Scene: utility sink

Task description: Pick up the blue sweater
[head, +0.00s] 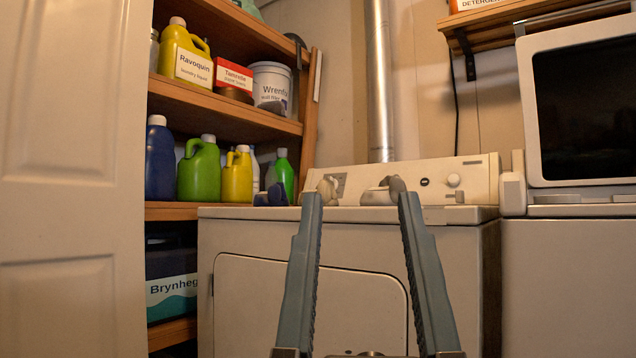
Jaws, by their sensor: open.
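A small dark blue bundle (271,195) lies on the back left of the white appliance's top (240,212). It looks like folded or crumpled cloth and may be the blue sweater, but it is too small to be sure. Rounded grey pieces show at the fingertips, against the appliance's control panel.
Wooden shelves (225,117) at left hold several bottles, including a green jug (199,172), and a white bucket (272,84). A white door (70,180) stands at far left. A second white appliance (565,285) with a dark-windowed unit (585,110) is at right. A metal pipe (379,80) rises behind.

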